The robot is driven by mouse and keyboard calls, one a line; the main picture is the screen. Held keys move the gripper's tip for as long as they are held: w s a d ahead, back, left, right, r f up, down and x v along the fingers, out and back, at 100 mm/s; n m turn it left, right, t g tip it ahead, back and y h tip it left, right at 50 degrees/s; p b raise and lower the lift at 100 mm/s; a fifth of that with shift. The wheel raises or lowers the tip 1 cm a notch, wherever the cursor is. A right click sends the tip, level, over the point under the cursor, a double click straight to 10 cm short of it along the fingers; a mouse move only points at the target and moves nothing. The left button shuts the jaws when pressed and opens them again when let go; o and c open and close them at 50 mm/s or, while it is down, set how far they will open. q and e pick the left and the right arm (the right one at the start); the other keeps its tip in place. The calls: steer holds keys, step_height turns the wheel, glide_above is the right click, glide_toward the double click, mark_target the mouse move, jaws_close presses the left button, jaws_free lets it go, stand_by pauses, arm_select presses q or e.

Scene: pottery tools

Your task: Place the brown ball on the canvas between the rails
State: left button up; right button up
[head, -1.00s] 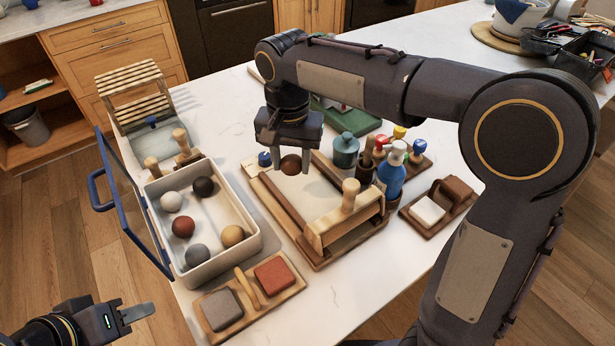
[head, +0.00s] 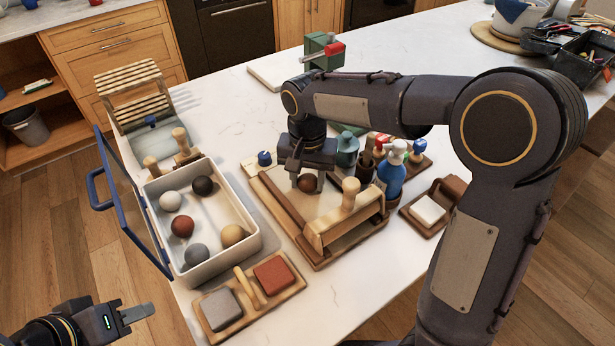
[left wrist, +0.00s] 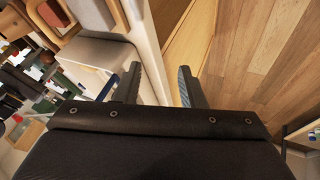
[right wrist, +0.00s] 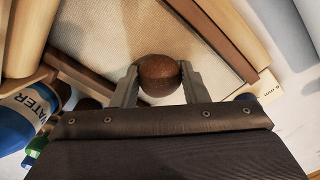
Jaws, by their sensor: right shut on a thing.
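The brown ball (head: 308,183) is between the fingers of my right gripper (head: 307,184), which is shut on it. In the right wrist view the ball (right wrist: 159,75) sits between both fingertips, with the pale canvas (right wrist: 112,32) behind it. The canvas lies in a wooden frame between brown rails (head: 282,205), with a wooden roller (head: 345,218) across its near part. The ball is over the far part of the canvas; I cannot tell whether it touches. My left gripper (head: 136,314) is open and empty, off the table at lower left, and its fingers show in the left wrist view (left wrist: 160,88).
A white bin (head: 245,258) with several coloured balls stands left of the board, with its blue-framed lid (head: 130,205) beside it. A blue water bottle (head: 391,175) and small jars stand close on the right. A sponge tray (head: 250,294) lies in front.

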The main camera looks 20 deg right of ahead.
mark_target(308, 185)
steer(key=o, duration=1)
steer(key=shift+f, duration=0.1)
step_height(308, 185, up, 8)
steer(key=shift+f, duration=0.1)
